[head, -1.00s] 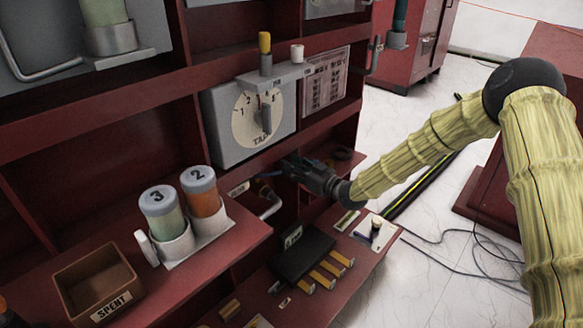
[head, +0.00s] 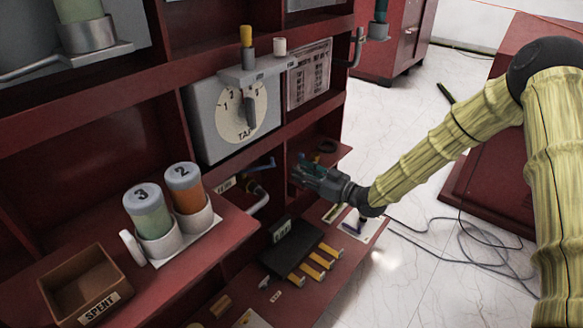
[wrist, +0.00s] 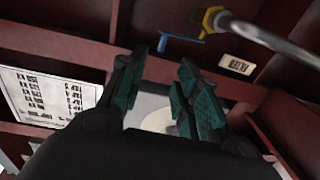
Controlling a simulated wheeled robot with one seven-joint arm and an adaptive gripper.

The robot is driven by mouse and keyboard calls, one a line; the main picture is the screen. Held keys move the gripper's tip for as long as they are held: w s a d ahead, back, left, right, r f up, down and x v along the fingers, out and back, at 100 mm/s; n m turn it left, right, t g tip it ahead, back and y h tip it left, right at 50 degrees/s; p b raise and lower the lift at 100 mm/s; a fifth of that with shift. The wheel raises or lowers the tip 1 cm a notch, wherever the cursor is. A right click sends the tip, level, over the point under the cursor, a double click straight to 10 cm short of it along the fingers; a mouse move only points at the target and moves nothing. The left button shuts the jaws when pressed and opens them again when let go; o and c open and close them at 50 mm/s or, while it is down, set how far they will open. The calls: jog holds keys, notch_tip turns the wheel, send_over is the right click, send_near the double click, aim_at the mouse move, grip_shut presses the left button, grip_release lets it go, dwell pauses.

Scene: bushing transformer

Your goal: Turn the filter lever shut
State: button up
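The filter lever (head: 262,164) is a blue handle on the shelf wall below the tap dial, above a grey bent pipe (head: 258,202). In the wrist view the blue lever (wrist: 182,38) lies nearly level, left of a yellow fitting (wrist: 212,18) where the grey pipe (wrist: 265,40) starts. A small white label (wrist: 236,64) sits below the pipe; its text is too small to read surely. My gripper (head: 300,168) is right of the lever in the head view, apart from it. In the wrist view my gripper (wrist: 160,88) has its two teal fingers spread with nothing between them.
The grey tap dial box (head: 235,112) is above. Two numbered canisters (head: 165,205) and a brown SPENT box (head: 82,285) stand on the left shelf. A black block with yellow prongs (head: 295,250) lies on the lower shelf. Open floor is at right.

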jog(key=shift+v, duration=0.85)
jog(key=shift+s+f+b, duration=0.1)
jog(key=shift+f+b, duration=0.05)
jog(key=shift+b, duration=0.3)
jog(key=c, duration=0.7)
jog(key=shift+s+d+b, duration=0.1)
jog(key=shift+s+b, duration=0.05)
jog(key=shift+b, duration=0.55)
grip_shut()
jog(key=w+a+r+m+t+h+b, duration=0.1)
jog(key=w+a+b, duration=0.5)
jog(key=b, duration=0.5)
jog(key=a, duration=0.2)
jog(key=shift+w+a+m+t+h, duration=0.3)
jog(key=shift+w+a+t+h, duration=0.05)
jog(key=shift+w+t+h, duration=0.05)
